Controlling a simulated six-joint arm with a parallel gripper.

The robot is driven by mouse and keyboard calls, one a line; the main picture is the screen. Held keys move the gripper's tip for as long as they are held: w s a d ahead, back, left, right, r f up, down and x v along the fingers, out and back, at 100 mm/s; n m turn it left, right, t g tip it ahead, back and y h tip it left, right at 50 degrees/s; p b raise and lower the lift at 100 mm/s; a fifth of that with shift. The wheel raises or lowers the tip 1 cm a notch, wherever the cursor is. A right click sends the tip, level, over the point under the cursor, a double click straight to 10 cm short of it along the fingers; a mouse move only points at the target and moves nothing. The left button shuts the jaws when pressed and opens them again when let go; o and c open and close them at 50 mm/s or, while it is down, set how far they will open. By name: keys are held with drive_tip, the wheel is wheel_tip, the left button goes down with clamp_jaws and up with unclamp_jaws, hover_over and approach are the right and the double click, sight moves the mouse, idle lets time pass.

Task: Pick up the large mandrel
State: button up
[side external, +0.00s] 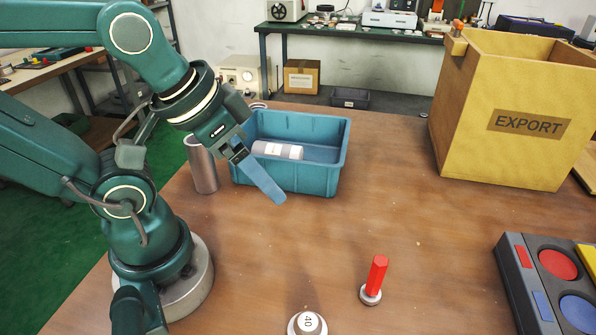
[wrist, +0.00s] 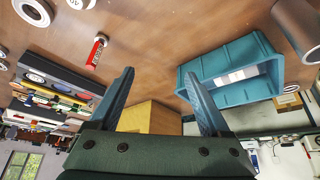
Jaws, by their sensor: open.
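A thick grey-brown metal cylinder (side external: 202,165), the likeliest large mandrel, stands upright on the table just left of the teal bin. It also shows at the upper right of the wrist view (wrist: 296,22). A second, pale grey cylinder with a white label (side external: 277,150) lies inside the teal bin (side external: 318,180); the bin is on the right of the wrist view (wrist: 203,75). My gripper (side external: 280,199) is above the table near the bin's front in the side view. In the wrist view its two blue fingers (wrist: 158,74) are apart with nothing between them.
A red peg on a round base (side external: 376,278) and a white ring marked 40 (side external: 307,324) are at the front. A yellow EXPORT box (side external: 530,122) stands at the back right, with a button panel (side external: 548,285) at the right. The middle of the table is clear.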

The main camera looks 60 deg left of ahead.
drive_tip(key=n+g+h, duration=0.5)
drive_tip(key=g, duration=0.3)
approach(308, 313)
wheel_tip(308, 313, up, 2)
drive_tip(key=a, duration=0.3)
drive_tip(key=d+f+n+g+h, duration=0.1)
drive_tip(key=f+n+h, duration=0.1)
drive_tip(key=f, duration=0.1)
drive_tip(key=w+d+f+n+g+h, duration=0.1)
drive_tip(key=f+n+h, duration=0.1)
drive_tip(key=d+f+n+g+h, duration=0.1)
drive_tip(key=f+n+g+h, duration=0.1)
drive_tip(key=f, duration=0.1)
drive_tip(key=shift+w+f, duration=0.15)
drive_tip(key=shift+f, duration=0.2)
drive_tip(key=shift+s+f+n+g+h, duration=0.3)
drive_tip(key=shift+s+f+g, duration=0.05)
drive_tip(key=shift+f+g, duration=0.1)
drive_tip(key=shift+x, duration=2.5)
clamp_jaws()
